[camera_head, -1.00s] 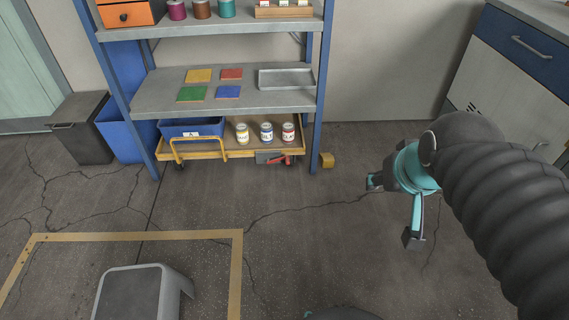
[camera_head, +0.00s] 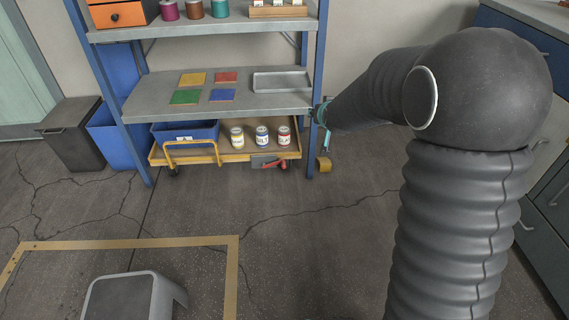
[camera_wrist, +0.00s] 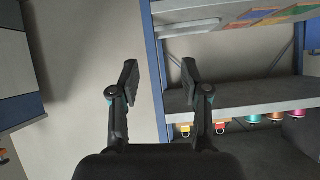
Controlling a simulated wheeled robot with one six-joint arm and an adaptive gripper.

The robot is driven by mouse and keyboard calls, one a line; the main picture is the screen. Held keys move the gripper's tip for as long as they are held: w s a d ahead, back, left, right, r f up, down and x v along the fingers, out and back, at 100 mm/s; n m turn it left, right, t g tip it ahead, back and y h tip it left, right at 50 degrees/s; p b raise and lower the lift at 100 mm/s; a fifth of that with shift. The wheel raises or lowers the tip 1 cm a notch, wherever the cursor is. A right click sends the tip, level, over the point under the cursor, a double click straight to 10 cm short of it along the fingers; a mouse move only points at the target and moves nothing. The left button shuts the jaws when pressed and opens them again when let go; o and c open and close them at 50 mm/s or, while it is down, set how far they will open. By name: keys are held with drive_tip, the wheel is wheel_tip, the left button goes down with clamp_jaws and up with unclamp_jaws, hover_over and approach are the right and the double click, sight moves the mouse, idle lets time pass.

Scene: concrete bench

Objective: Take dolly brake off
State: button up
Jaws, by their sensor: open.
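The dolly (camera_head: 228,156) is a low wooden platform with a yellow edge and a yellow handle, standing under the shelf unit. A red lever (camera_head: 279,164), which looks like the brake, sits beside a grey box (camera_head: 261,161) at its front right. It is in the head view only. My gripper (camera_head: 323,124) is near the shelf's right front post, above and right of the lever, partly hidden by my arm. In the wrist view my gripper (camera_wrist: 160,82) is open, with nothing between its fingers.
A blue bin (camera_head: 186,133) and three jars (camera_head: 262,137) stand on the dolly. The shelf's blue post (camera_head: 313,100) rises close to my gripper. A yellow block (camera_head: 324,164) lies on the floor beside it. A grey stool (camera_head: 120,298) stands in front; the floor between is clear.

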sight(284, 168)
drive_tip(key=w+a+f+t+b, duration=0.1)
drive_tip(key=w+a+f, duration=0.1)
drive_tip(key=w+f, duration=0.35)
drive_tip(key=w+a+f+t+b, duration=0.1)
drive_tip(key=w+a+f, duration=0.1)
drive_tip(key=f, duration=0.6)
drive_tip(key=w+a+f+t, duration=0.1)
drive_tip(key=w+a+f, duration=0.25)
drive_tip(key=f, duration=0.35)
drive_tip(key=s+a+f+t+y+b, duration=0.1)
drive_tip(key=a+f+t, duration=0.1)
drive_tip(key=f, duration=0.9)
drive_tip(key=s+a+f+t+b, duration=0.1)
drive_tip(key=s+f+b, duration=0.1)
drive_tip(key=f, duration=1)
drive_tip(key=w, duration=0.4)
drive_tip(key=w+a+b, duration=0.1)
drive_tip(key=w, duration=0.3)
drive_tip(key=w+b, duration=0.1)
drive_tip(key=w, duration=0.3)
drive_tip(key=shift+a+r, duration=0.15)
drive_tip(key=shift+a, duration=0.15)
drive_tip(key=shift+w+a+r+b, duration=0.15)
drive_tip(key=shift+w+b, duration=0.15)
drive_tip(key=shift+w, duration=0.7)
clamp_jaws()
